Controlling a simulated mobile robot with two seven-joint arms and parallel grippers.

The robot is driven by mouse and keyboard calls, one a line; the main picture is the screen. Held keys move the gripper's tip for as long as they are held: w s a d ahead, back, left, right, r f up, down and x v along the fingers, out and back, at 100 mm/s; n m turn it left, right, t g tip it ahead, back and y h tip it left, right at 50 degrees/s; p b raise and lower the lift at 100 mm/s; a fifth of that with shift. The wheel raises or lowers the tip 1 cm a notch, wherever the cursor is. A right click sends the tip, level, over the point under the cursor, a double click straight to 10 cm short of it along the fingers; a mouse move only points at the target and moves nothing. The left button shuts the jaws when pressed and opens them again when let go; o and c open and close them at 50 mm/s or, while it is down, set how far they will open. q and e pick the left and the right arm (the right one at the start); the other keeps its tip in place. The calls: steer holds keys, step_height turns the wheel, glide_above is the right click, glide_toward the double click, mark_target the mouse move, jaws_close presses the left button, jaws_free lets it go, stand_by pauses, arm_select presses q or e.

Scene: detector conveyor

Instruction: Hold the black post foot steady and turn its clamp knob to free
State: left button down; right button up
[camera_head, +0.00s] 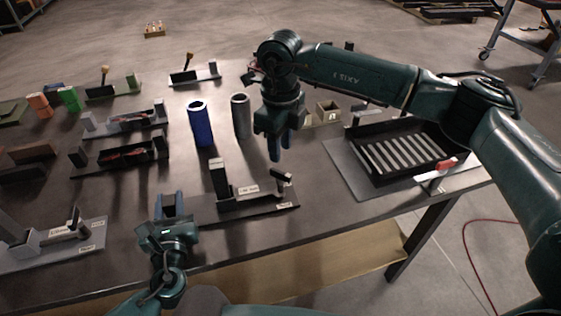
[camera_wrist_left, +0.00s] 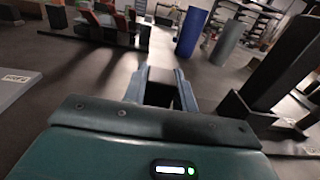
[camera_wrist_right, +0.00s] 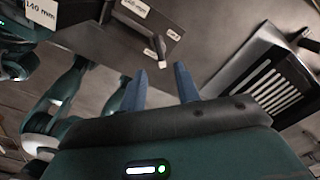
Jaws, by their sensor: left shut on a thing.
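The black fixture that looks like the post foot stands on a dark plate (camera_head: 258,202) near the table's front. It has a tall black block (camera_head: 219,178) at its left and a tilted, light-tipped clamp piece (camera_head: 282,177), seemingly the knob, at its right. My left gripper (camera_head: 169,203) is left of the plate, apart from the tall block. It is shut on a dark block (camera_wrist_left: 159,92) whose identity I cannot tell. My right gripper (camera_head: 280,150) points down above the clamp piece, apart from it. Its fingers (camera_wrist_right: 160,84) are spread and empty.
A blue cylinder (camera_head: 201,124) and a grey cylinder (camera_head: 241,116) stand behind the fixture. A black ribbed tray (camera_head: 372,176) is at the right. A grey fixture (camera_head: 62,253) is at the front left. Several other fixtures fill the back left.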

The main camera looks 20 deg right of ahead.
mark_target(281, 172)
step_height(281, 172, down, 7)
steer(key=shift+f, duration=0.1)
steer(key=shift+c, duration=0.4)
jaws_close()
